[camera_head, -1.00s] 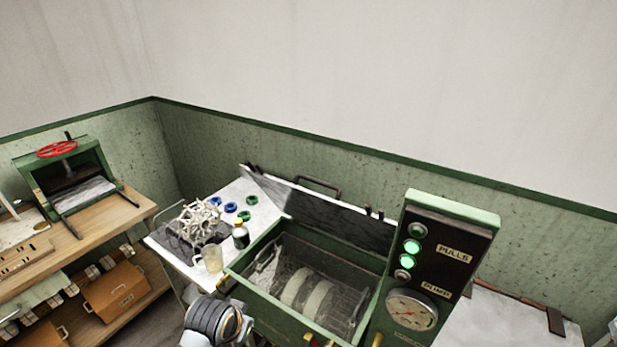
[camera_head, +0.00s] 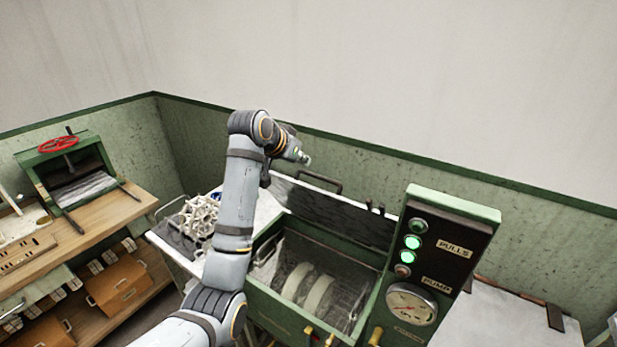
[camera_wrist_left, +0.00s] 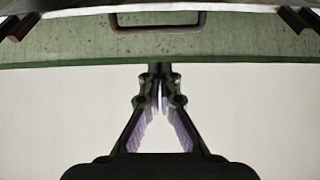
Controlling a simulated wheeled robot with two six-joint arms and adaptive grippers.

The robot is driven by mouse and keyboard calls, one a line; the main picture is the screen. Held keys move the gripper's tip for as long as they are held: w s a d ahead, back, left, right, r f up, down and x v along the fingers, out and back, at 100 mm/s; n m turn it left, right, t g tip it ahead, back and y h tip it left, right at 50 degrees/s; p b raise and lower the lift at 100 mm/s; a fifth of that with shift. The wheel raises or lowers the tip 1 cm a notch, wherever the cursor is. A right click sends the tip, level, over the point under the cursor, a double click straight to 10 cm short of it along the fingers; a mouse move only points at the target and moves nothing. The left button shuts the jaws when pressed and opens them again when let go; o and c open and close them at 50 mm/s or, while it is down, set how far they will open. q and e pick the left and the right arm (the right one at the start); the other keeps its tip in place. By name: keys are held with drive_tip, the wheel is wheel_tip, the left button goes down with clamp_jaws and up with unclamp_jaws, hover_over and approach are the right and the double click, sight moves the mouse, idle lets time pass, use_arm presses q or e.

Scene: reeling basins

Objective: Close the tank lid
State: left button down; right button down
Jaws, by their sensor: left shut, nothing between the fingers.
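The tank (camera_head: 275,310) is a green box with pale round forms and a wire rack inside. Its lid (camera_head: 345,225) stands open, tilted up along the back edge, with its dark inner face towards me. The lid's bar handle (camera_head: 320,181) sticks out beyond its top edge and also shows at the top of the left wrist view (camera_wrist_left: 158,27). My left gripper (camera_wrist_left: 160,72) is shut and empty, its fingertips apart from the handle in that picture. In the head view my left arm reaches up past the lid's left end, and the fingers are not clear there. My right gripper is out of view.
A control panel (camera_head: 440,250) with lit green lamps and a gauge rises at the tank's right. A white side table (camera_head: 165,245) on the left carries a pale lattice object (camera_head: 198,217). A wooden bench (camera_head: 95,220) with a green press stands further left.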

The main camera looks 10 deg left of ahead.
sight(309, 186)
use_arm(q)
drive_tip(key=x, duration=1)
drive_tip(key=shift+f, duration=0.2)
drive_tip(key=s, duration=0.1)
drive_tip(key=s+a+f, duration=0.1)
drive_tip(key=shift+s+f, duration=0.2)
drive_tip(key=shift+s, duration=0.15)
drive_tip(key=shift+s+a+f, duration=0.1)
drive_tip(key=shift+s+a, duration=0.1)
drive_tip(key=shift+s, duration=0.15)
drive_tip(key=shift+w+d, duration=0.1)
drive_tip(key=shift+f, duration=0.15)
